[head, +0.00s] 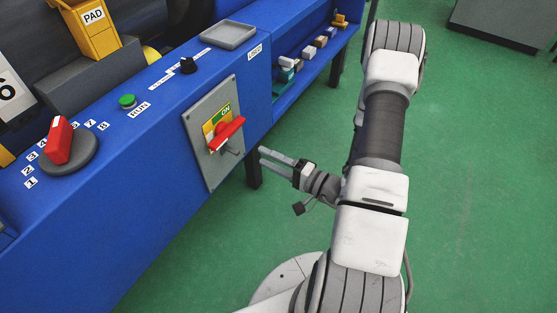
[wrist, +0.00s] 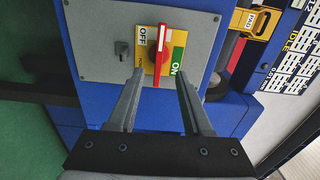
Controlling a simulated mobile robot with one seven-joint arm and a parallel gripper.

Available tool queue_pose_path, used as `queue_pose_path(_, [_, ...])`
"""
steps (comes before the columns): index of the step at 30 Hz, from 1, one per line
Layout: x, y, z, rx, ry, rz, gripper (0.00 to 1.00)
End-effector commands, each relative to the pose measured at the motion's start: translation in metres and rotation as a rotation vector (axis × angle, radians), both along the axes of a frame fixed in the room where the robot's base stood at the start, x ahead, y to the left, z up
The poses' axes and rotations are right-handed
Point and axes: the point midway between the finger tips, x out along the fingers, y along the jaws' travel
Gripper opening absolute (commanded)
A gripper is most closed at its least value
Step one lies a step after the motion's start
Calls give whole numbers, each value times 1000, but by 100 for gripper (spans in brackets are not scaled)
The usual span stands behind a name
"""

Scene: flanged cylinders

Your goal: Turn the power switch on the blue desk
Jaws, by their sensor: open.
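The power switch has a red bar handle (head: 226,134) on a yellow and green label, mounted on a grey plate (head: 200,118) on the front of the blue desk (head: 160,130). In the wrist view the red handle (wrist: 155,58) stands nearly upright, between the white OFF mark on the left and the green ON mark on the right. My gripper (head: 263,155) is to the right of the plate in the head view, apart from the switch. In the wrist view its two fingers (wrist: 159,82) are spread and empty, with the handle's end seen between their tips.
A red selector knob (head: 58,142), a green button (head: 127,101) and a black knob (head: 188,65) sit on the desk top. A grey latch (wrist: 122,50) sticks out of the plate beside the switch. The green floor (head: 470,180) to the right is mostly clear.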

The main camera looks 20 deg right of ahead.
Motion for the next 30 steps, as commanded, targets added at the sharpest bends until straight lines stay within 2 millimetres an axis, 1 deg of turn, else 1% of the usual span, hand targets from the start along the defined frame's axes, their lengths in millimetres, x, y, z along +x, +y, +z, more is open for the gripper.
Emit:
queue_pose_path(1, [-7,-6,1,0,1,-4,50])
queue_pose_path(3, [-14,-11,0,-1,2,-3,50])
queue_pose_path(7, [-22,-16,0,1,1,-1,50])
queue_pose_path(24, [-24,-17,0,-1,-1,1,50])
queue_pose_path(27, [-23,-13,6,1,-2,28,50])
queue_pose_path(29, [-22,-7,15,7,-2,68,50])
queue_pose_path(30, [-22,-1,24,11,-1,107,50])
